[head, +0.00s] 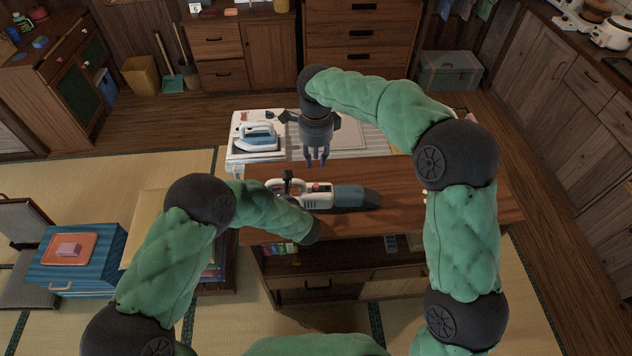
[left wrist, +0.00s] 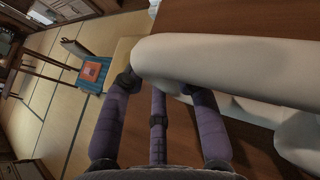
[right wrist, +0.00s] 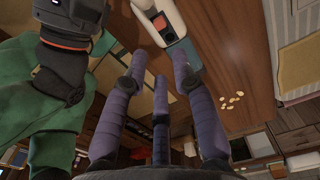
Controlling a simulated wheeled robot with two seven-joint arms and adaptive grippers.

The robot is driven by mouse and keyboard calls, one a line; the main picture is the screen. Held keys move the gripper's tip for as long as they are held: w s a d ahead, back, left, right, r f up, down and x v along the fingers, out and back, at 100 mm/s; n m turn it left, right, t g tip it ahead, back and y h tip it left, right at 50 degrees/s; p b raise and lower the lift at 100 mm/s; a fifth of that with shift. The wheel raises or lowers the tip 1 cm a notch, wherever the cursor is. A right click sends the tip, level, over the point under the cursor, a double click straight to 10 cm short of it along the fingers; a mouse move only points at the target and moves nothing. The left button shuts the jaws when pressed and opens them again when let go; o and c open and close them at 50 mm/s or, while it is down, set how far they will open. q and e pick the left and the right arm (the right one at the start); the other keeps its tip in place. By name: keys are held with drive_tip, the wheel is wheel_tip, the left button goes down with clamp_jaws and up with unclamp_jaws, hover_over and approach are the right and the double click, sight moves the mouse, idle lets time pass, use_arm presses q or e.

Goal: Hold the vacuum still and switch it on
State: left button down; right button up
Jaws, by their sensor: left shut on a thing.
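The handheld vacuum (head: 349,196) lies on the wooden table (head: 450,205), with a white body, a red button (head: 318,187) on top and a grey front with a dark nozzle pointing right. My left gripper (left wrist: 160,85) is shut on the white part of the vacuum in the left wrist view; in the head view my forearm hides much of it. My right gripper (head: 316,158) is open and empty, pointing down above the table just behind the vacuum. The right wrist view shows the white body (right wrist: 170,22) and red button close beyond its fingertips.
A blue and white iron (head: 257,138) stands on a white surface behind the table's left end. Several small pale crumbs (right wrist: 230,103) lie on the table. A blue striped box (head: 85,262) stands on the tatami at left. The table's right end is clear.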

sight(316, 185)
wheel_tip(316, 185, down, 11)
drive_tip(key=shift+f, duration=0.15)
idle(0.4)
clamp_jaws()
